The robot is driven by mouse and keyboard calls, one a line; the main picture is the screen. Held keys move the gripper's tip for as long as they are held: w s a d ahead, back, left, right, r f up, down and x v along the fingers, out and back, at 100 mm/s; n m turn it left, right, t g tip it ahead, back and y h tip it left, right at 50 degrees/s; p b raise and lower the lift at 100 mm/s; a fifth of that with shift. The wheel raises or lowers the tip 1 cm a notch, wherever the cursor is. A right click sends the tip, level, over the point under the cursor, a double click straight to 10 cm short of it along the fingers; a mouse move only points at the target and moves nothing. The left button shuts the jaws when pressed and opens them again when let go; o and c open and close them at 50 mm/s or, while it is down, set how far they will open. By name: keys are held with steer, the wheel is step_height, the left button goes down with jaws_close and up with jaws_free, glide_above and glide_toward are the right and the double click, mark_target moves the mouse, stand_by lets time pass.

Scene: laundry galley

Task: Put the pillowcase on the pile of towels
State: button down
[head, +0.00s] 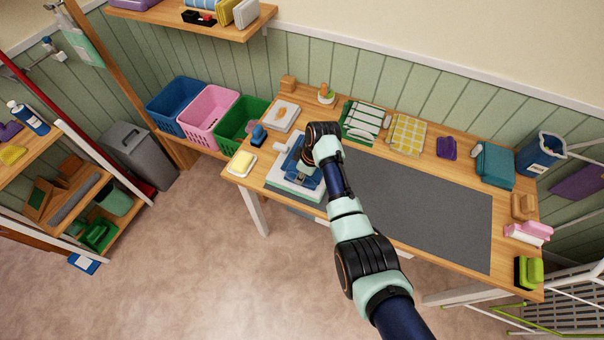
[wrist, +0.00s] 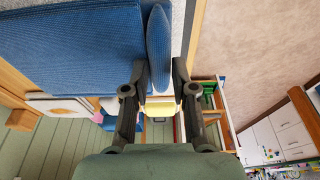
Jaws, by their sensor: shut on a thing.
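The blue pillowcase (head: 293,172) is over the pile of towels (head: 283,183) at the left part of the table, partly hidden by my arm. The pile shows a pale layer and a green edge beneath the blue. In the wrist view the pillowcase (wrist: 70,45) is a wide, flat blue cloth with a raised fold along one side. My gripper (wrist: 159,68) is shut on that fold, one finger on each side. In the head view my gripper (head: 306,166) is mostly hidden by my wrist. I cannot tell whether the pillowcase touches the pile.
A yellow soap block on a dish (head: 241,163) and a tray with a round item (head: 281,115) stand close by. Blue, pink and green baskets (head: 240,122) are at the left. The grey mat (head: 430,205) to the right is clear.

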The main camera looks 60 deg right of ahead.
steer(key=shift+f, duration=0.1)
steer(key=c, duration=0.9)
jaws_free()
steer(key=shift+o, duration=0.2)
step_height(320, 180, up, 8)
steer(key=p, duration=0.7)
steer(key=shift+p, duration=0.3)
